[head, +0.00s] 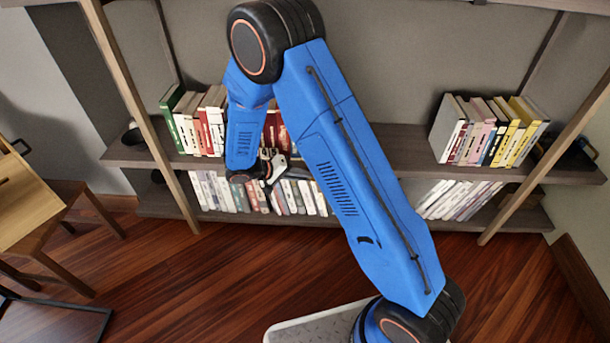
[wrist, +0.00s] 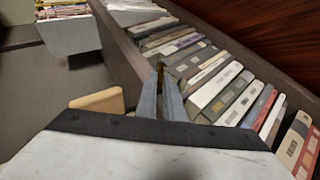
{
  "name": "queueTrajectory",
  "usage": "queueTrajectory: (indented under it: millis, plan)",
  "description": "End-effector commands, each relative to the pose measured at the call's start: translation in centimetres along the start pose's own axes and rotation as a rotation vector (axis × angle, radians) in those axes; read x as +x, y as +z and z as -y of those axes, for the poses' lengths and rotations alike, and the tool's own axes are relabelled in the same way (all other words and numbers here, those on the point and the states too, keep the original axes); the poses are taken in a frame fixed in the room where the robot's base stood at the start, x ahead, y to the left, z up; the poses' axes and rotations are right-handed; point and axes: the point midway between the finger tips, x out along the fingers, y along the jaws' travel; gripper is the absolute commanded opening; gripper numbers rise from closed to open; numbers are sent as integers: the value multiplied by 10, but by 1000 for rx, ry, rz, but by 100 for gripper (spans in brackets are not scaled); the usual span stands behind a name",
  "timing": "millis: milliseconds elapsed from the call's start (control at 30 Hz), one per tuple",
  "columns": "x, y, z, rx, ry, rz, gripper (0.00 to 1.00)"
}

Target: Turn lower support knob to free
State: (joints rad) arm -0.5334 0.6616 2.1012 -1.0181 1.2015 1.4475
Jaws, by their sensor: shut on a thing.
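My gripper (head: 270,167) is at the front edge of the middle shelf, above the lower row of books. In the wrist view, its two fingers (wrist: 163,84) are close together. A thin yellow-brown sliver shows between the fingertips. It appears to be the lower support knob, mostly hidden by the fingers, and I cannot read which way it is turned. A tan, round-edged piece (wrist: 97,102) shows just left of the fingers, partly hidden behind the gripper body.
The middle shelf (head: 385,150) holds books at left and right (head: 490,130). Pale books (wrist: 222,90) stand close beside the fingers on the lower shelf. A wooden chair (head: 40,205) stands at far left. The wooden floor in front is mostly clear.

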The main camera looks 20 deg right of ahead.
Motion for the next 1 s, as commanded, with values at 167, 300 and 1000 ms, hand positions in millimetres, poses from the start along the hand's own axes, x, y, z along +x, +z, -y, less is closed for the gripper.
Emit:
queueTrajectory:
  millis: [167, 300, 1000]
  plan:
    - [2, 1, 8, -68, 156, 0, 0]
    - [3, 1, 12, -115, 269, -1, 0]
    - [6, 2, 19, -232, 556, -1, 0]
